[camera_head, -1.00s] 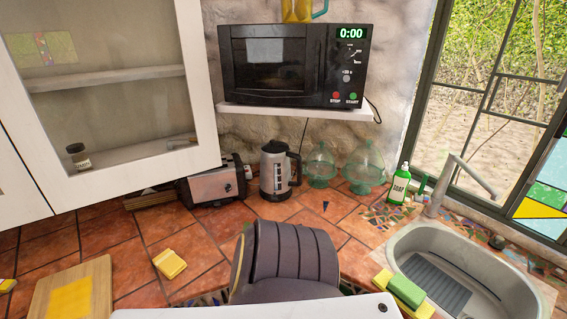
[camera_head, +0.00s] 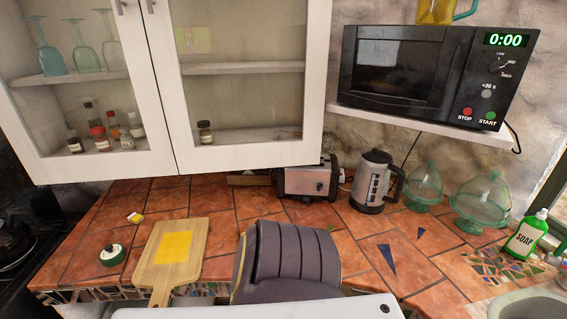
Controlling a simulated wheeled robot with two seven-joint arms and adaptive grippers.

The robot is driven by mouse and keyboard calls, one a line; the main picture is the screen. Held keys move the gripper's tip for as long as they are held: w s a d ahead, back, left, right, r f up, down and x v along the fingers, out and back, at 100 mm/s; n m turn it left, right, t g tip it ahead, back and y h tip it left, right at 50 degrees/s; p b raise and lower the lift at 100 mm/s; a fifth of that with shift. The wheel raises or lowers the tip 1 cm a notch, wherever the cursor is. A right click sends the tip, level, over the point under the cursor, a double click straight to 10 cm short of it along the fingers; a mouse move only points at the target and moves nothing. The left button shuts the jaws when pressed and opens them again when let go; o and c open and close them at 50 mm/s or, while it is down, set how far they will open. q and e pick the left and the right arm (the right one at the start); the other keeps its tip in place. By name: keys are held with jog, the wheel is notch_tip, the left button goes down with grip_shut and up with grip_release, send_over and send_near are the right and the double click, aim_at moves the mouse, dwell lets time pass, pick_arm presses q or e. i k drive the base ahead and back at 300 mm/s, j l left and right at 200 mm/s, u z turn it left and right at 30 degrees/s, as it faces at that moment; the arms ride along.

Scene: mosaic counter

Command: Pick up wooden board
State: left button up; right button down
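The wooden board (camera_head: 194,270) lies flat on the tiled counter at the lower left. It is light brown, with a yellow square (camera_head: 180,249) on its top. Its handle (camera_head: 160,296) points toward the front edge of the counter. Neither my left nor my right gripper is in view, and nothing is seen touching the board.
A lidded pot (camera_head: 113,255) stands left of the board, and a small yellow-and-white item (camera_head: 135,217) lies behind it. A toaster (camera_head: 307,180), a kettle (camera_head: 373,182), glass domes (camera_head: 481,200) and a soap bottle (camera_head: 526,234) stand rightward. White cabinets (camera_head: 240,160) hang above the counter's left part.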

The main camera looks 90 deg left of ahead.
aim_at(172, 254)
jog(key=u, duration=3.9)
